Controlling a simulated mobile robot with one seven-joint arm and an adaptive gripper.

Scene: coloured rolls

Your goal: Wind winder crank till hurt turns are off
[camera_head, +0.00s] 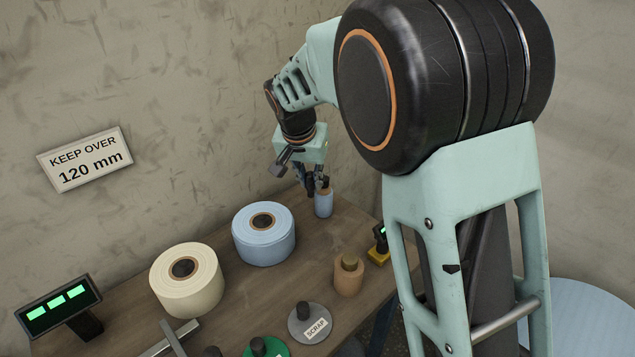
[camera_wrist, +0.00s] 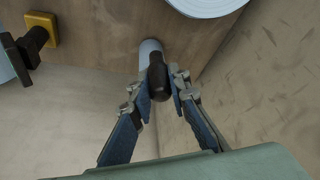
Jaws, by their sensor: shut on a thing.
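I cannot tell whether the cylinder touches the bench. A large light-blue roll (camera_head: 264,236) and a cream roll (camera_head: 186,282) stand on the bench, each with a dark core. No hurt turns can be made out. I cannot make out a winder crank for sure; metal bars (camera_head: 172,338) are cut off at the bottom edge.
A tan cylinder (camera_head: 348,277), a grey SCRAP disc (camera_head: 316,328), a green disc (camera_head: 272,350) and a yellow-based device (camera_head: 378,255) are nearer on the bench. A display (camera_head: 58,305) shows green panels. A wall sign (camera_head: 85,159) reads "KEEP OVER 120 mm". The wall is close behind my gripper.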

